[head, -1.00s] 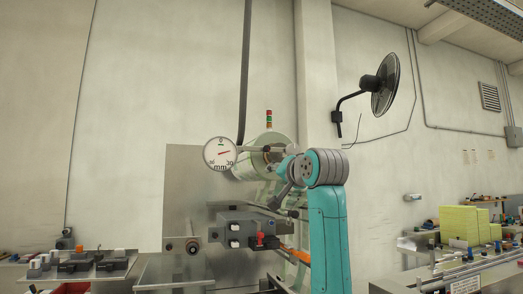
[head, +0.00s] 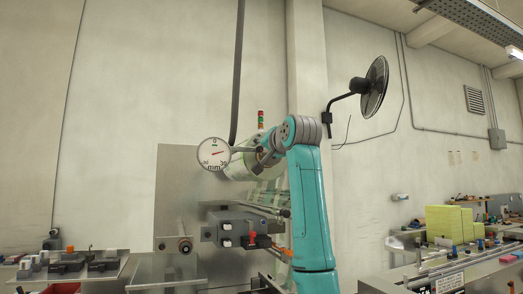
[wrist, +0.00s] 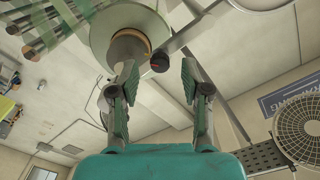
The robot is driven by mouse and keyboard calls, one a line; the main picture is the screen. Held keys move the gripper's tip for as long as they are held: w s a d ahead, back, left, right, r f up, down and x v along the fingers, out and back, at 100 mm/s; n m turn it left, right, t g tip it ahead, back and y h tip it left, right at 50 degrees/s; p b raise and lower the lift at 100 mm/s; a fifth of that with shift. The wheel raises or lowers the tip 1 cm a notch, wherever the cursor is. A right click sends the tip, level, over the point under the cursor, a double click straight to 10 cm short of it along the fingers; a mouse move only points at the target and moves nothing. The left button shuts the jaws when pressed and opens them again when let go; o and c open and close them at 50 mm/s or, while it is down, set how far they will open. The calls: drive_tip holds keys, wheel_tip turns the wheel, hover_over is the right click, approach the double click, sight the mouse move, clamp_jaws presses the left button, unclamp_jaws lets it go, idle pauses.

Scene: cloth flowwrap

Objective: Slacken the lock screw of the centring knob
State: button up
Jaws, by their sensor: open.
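In the wrist view my gripper (wrist: 159,76) is open and empty, its two fingers apart. A small dark knob with a red mark (wrist: 159,62) shows in the gap between the fingertips, beside the film roll's brown core (wrist: 130,45). I cannot tell whether this knob is the centring knob or its lock screw, nor how far the fingers are from it. In the head view the pale green roll (head: 238,168) is partly behind my arm, and my gripper (head: 262,157) is small and unclear near it. A round mm dial (head: 214,153) stands at the roll's left.
Below the roll is a grey machine block with white buttons (head: 226,243) and a red-orange handle (head: 262,241). A black fan (head: 374,88) is on the wall at right. A bench with yellow-green blocks (head: 450,223) stands at right, and a parts shelf (head: 70,268) at left.

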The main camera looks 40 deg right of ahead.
drive_tip(key=shift+x, duration=1)
clamp_jaws()
